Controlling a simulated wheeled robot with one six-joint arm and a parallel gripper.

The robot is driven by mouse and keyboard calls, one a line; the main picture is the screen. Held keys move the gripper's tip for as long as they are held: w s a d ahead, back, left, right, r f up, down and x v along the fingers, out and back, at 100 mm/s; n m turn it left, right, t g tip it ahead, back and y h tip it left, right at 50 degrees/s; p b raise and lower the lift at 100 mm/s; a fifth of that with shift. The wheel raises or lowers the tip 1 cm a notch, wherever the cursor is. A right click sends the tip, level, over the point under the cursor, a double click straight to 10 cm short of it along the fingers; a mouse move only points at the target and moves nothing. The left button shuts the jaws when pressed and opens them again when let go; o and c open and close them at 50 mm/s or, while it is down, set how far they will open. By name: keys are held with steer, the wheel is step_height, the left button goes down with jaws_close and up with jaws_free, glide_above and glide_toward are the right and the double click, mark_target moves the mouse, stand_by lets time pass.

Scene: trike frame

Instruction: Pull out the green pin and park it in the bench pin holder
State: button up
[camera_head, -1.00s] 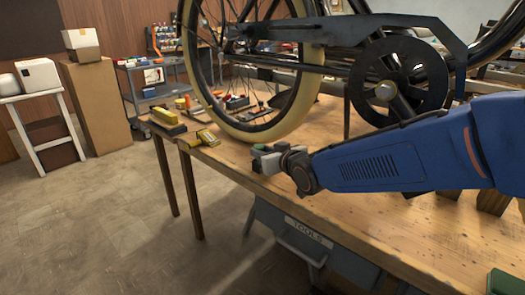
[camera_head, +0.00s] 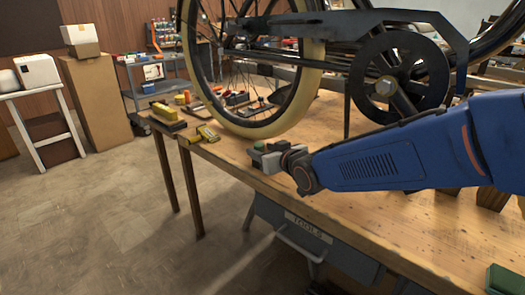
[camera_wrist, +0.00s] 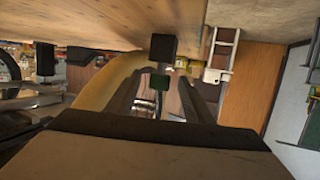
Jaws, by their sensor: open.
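My gripper (camera_head: 267,156) is at the end of the blue arm, above the front edge of the wooden bench (camera_head: 330,210). Its jaws are open; the spread dark fingers show in the wrist view (camera_wrist: 160,95). A small green block (camera_wrist: 159,82) appears between the fingers in that view, and a small green patch (camera_head: 259,146) shows at the gripper tip in the head view. I cannot tell whether this is the green pin, or whether anything touches it. I cannot make out the pin holder with certainty.
The trike's cream-tyred wheel (camera_head: 307,90) and black chainring (camera_head: 403,88) stand close behind my arm. Yellow items (camera_head: 205,134) lie at the bench's left corner. A green bin (camera_head: 504,279) is at lower right.

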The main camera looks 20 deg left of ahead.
steer(key=shift+v, duration=3.6)
steer(key=shift+d, duration=0.1)
